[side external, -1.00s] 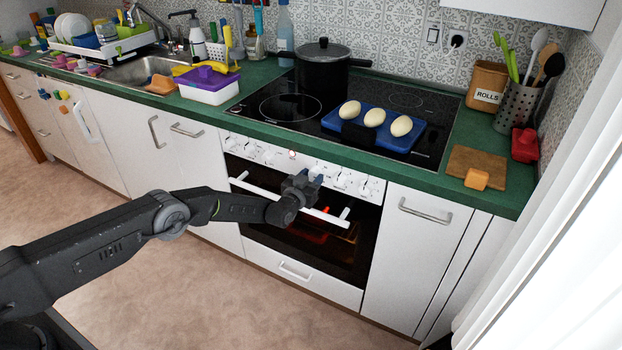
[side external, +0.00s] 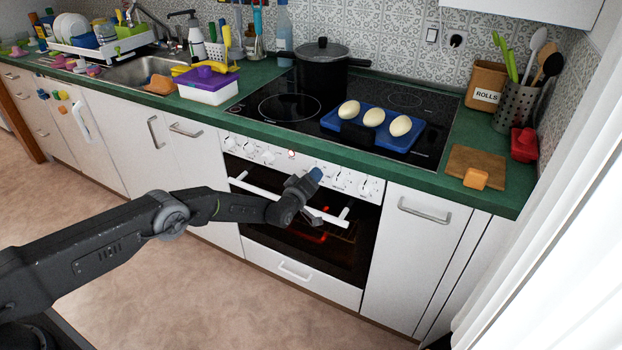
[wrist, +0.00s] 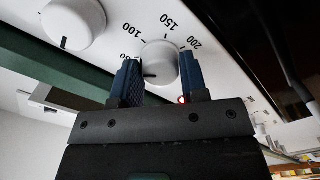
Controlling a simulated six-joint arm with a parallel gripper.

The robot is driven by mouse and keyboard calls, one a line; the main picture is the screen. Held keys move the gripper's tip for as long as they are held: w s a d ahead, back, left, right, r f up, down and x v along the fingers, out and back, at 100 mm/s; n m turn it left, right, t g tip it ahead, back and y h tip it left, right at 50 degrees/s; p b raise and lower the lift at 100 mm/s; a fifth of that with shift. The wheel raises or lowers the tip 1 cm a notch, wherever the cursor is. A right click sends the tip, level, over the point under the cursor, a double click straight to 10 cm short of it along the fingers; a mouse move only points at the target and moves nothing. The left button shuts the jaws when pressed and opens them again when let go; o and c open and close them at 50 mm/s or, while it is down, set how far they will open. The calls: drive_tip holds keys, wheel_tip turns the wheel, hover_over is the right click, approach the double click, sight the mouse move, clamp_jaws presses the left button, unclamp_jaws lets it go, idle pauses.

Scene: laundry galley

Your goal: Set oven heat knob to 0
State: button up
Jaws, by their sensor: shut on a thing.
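The oven heat knob (wrist: 163,62) is a round white dial in the wrist view. Black numbers including 100, 150 and 200 are printed around it. A dark mark shows on its lower left part, on the side toward my gripper. My gripper (side external: 316,174) is at the oven's control panel in the side view, where it hides the knob. In the wrist view its two blue fingers stand on either side of the knob, shut on it. The finger at left partly covers the number beside it.
Another white knob (wrist: 73,22) is close by in the wrist view. The oven door handle (side external: 255,190) runs just below the panel, and the oven glows inside. A blue tray (side external: 420,135) with eggs and a black pot (side external: 322,72) are on the hob above.

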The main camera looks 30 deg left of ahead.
drive_tip(key=shift+r+n, duration=0.2)
drive_tip(key=shift+n, duration=4.8)
drive_tip(key=o, duration=0.9)
drive_tip(key=shift+s, duration=0.1)
drive_tip(key=s, duration=1.3)
drive_tip(key=shift+s, duration=0.25)
